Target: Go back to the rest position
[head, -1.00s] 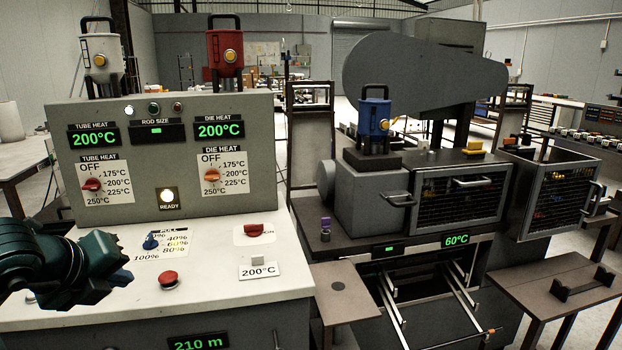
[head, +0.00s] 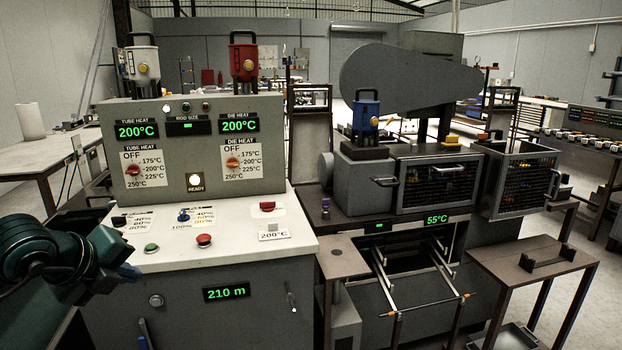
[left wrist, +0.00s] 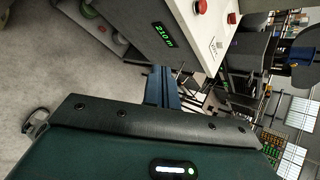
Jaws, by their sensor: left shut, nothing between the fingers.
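My left gripper (head: 128,271) is at the lower left of the head view, in front of the left side of the control console (head: 240,226). It is apart from the console, with its blue fingertips together and nothing between them. In the left wrist view the blue fingers (left wrist: 161,88) point toward the floor and the console front, also closed and empty. My right gripper is in neither view.
The console carries a red button (head: 204,240), a green button (head: 151,248) and dials. The machine with the open guide rails (head: 398,300) stands to the right. A brown side table (head: 520,270) stands farther right. Floor shows beside the console in the wrist view.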

